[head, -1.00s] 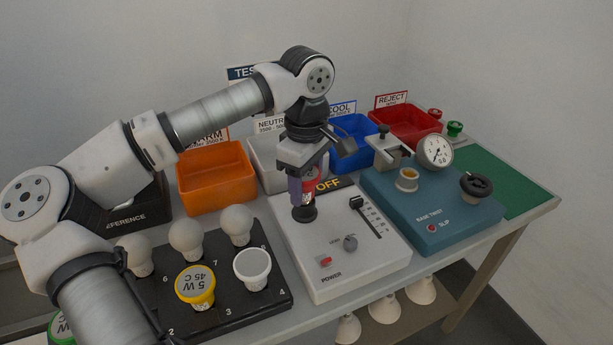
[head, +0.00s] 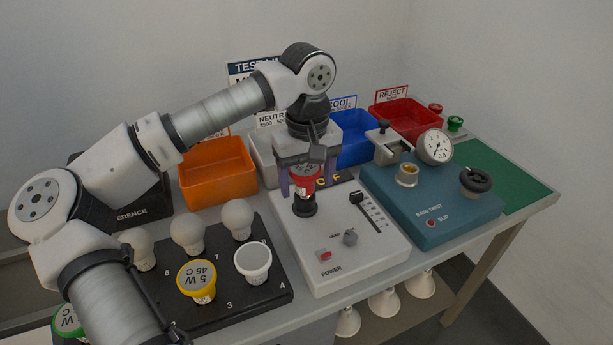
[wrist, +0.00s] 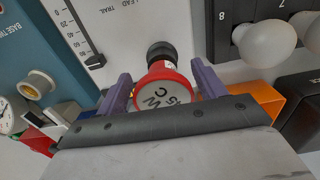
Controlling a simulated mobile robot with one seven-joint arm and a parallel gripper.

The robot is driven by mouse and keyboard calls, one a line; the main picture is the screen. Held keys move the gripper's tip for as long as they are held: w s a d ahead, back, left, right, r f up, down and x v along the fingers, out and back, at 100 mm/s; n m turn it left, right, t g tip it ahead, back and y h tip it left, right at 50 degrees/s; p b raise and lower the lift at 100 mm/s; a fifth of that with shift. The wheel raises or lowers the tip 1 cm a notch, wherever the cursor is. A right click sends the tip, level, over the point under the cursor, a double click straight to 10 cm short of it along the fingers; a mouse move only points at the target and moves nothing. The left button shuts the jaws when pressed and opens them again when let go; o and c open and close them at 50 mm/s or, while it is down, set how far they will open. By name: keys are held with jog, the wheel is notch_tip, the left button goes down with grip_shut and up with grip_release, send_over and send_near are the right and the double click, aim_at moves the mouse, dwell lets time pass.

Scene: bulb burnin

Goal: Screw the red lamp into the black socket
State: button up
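The red lamp (head: 306,172) stands base down at the black socket (head: 305,207) on the white test box. How deep it sits cannot be seen. In the wrist view I see the lamp's grey, lettered face (wrist: 164,101) and red rim, with the black socket (wrist: 160,50) beyond it. My gripper (head: 304,188) is over the lamp, pointing down. Its two purple fingers stand one on each side of the lamp, close to the rim; the fingertips (wrist: 161,72) show apart from the narrower body. Whether the fingers touch the rim I cannot tell.
The test box (head: 330,235) carries a slider, a knob and a red power switch. A black lamp tray (head: 235,310) lies to the left, a blue base-twist station (head: 435,215) to the right. Orange (head: 215,185), blue (head: 355,150) and red (head: 405,130) bins stand behind.

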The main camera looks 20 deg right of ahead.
jog(key=shift+w, duration=0.1)
jog(key=n+b, duration=0.1)
jog(key=n, duration=0.5)
jog(key=shift+w+b, duration=0.15)
jog(key=shift+b, duration=0.2)
jog(key=n+b, duration=0.1)
jog(key=n, duration=0.6)
jog(key=shift+w, duration=0.15)
jog(key=n+b, duration=0.1)
jog(key=n, duration=0.4)
jog(key=shift+w+b, duration=0.15)
jog(key=shift+b, duration=0.2)
jog(key=n, duration=0.5)
jog(key=shift+w+d+b, duration=0.1)
jog(key=shift+b, duration=0.3)
